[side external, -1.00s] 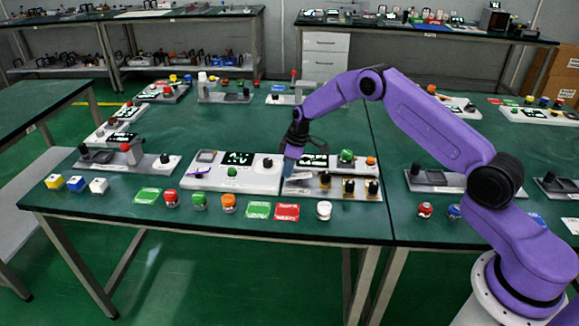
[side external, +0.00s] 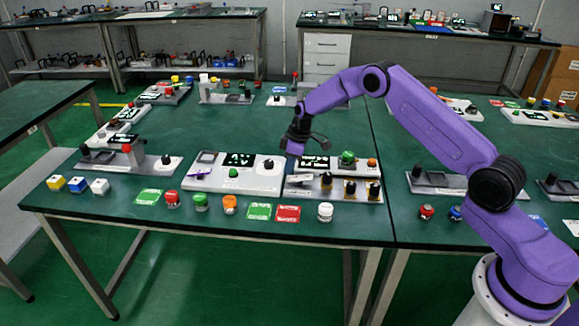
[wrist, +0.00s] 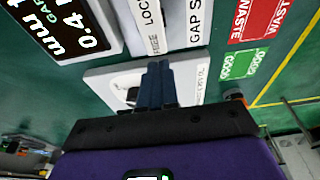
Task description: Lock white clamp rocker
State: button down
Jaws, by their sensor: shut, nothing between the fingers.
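My gripper (side external: 294,150) is shut and empty. It hangs above the left end of the panel with the green button (side external: 346,159), apart from it. In the wrist view its two blue fingers (wrist: 157,72) are together. A small light piece with dark parts (side external: 300,179) lies at the panel's front left; it may be the clamp rocker, but its tilt is too small to read. In the wrist view the LOCK label (wrist: 147,12) and a FREE label (wrist: 153,43) show beyond the fingertips. My fingers and wrist hide part of the white base (wrist: 187,78) there.
Several dark knobs (side external: 349,187) stand right of the piece. A white panel with a display (side external: 239,160) is on the left. Coloured buttons and green and red cards (side external: 288,214) line the table's front edge. A GAP display (wrist: 68,25) shows in the wrist view.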

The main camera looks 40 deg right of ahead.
aim_at(288, 178)
jog(key=w+a+v, duration=0.2)
jog(key=v, duration=1.1)
jog(key=shift+w+a+r, duration=0.2)
jog(key=shift+r, duration=0.35)
jog(key=shift+a, duration=0.1)
